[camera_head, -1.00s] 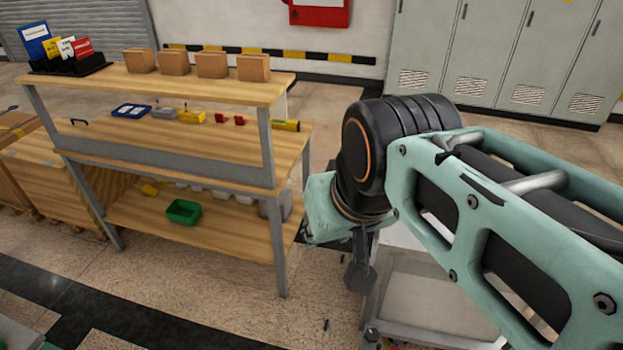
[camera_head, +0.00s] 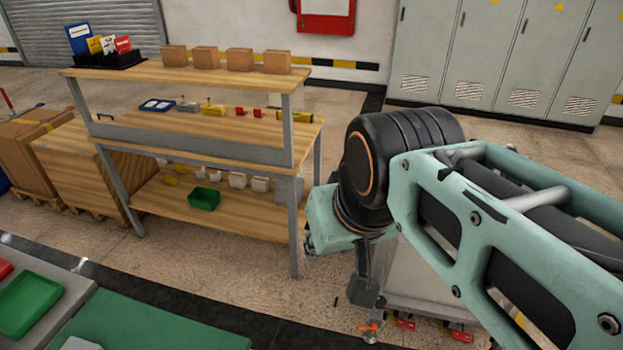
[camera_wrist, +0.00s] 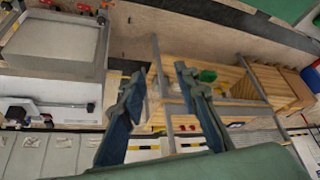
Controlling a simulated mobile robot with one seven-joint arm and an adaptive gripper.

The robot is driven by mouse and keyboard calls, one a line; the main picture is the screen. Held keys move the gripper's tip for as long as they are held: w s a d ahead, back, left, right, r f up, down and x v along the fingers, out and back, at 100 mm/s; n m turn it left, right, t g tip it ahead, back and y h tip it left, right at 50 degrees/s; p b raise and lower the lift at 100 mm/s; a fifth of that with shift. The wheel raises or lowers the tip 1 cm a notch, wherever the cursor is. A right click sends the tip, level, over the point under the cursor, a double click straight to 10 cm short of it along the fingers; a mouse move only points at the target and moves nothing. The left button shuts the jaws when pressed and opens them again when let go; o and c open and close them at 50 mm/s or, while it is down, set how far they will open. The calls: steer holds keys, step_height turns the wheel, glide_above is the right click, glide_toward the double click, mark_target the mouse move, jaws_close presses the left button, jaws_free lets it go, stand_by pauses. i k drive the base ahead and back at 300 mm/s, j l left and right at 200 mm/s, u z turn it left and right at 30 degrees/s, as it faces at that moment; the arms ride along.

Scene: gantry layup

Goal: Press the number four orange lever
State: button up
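Small orange-red lever-like parts show low at the bottom of the head view: an orange one (camera_head: 370,328) and red ones (camera_head: 404,323) beside it, by the foot of a pale cart (camera_head: 420,275). Small red parts (camera_wrist: 83,8) also show along the cart's edge in the wrist view. I cannot read any number, so I cannot tell which is number four. My gripper (camera_wrist: 158,75) has its two dark fingers spread apart and empty in the wrist view. In the head view it hangs above the orange part, apart from it as far as I can see.
A wooden workbench (camera_head: 230,125) with shelves, boxes and a green bin (camera_head: 204,198) stands to the left. Grey lockers (camera_head: 480,60) line the back wall. A green mat (camera_head: 150,325) lies at lower left. Floor is open between bench and lockers.

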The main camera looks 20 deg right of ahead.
mark_target(373, 329)
steer(key=k+j, duration=0.75)
steer(key=k, duration=0.1)
